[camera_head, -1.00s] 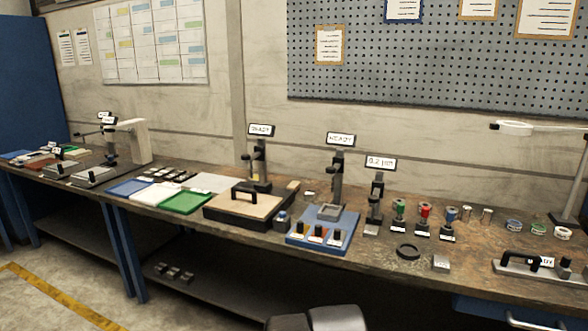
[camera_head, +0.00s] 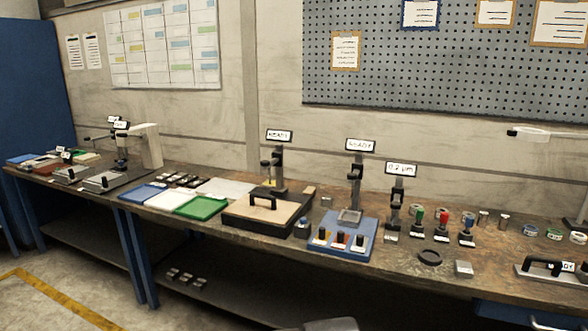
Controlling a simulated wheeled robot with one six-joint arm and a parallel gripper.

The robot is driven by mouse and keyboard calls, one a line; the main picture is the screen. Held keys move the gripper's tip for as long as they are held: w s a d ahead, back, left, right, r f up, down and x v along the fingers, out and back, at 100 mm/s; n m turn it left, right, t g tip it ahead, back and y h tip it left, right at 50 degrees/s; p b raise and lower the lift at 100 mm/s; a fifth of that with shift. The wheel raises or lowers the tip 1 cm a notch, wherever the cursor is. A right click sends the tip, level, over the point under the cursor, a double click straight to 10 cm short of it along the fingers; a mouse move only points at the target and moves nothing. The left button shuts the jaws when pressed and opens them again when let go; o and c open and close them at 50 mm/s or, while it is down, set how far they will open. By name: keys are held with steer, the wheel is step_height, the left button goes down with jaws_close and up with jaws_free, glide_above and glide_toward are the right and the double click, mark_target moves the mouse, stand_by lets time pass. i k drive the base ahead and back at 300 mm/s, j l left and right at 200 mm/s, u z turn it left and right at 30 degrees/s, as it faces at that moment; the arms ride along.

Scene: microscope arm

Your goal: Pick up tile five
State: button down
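No tile with a readable number five shows. Several small dark blocks with pale tops (camera_head: 181,180) lie in rows on the bench behind the blue, white and green trays. Several similar small blocks (camera_head: 186,279) lie on the lower shelf under the bench. Both groups are too small to tell any numbers. My gripper cannot be made out.
The long bench carries a blue tray (camera_head: 138,192), a green tray (camera_head: 203,206), a black-edged board with a handle (camera_head: 238,219), and a blue three-knob base (camera_head: 365,245). Upright stands with signs (camera_head: 279,135) rise behind. A dark ring (camera_head: 430,258) lies at right. The floor at lower left is clear.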

mark_target(463, 268)
steer(key=z, duration=1.4)
steer(key=i+u, duration=0.2)
steer(key=i, duration=0.25)
steer(key=i+l+u, duration=0.15)
steer(key=i, duration=0.35)
steer(key=i+l+u, duration=0.2)
steer(key=i, duration=0.25)
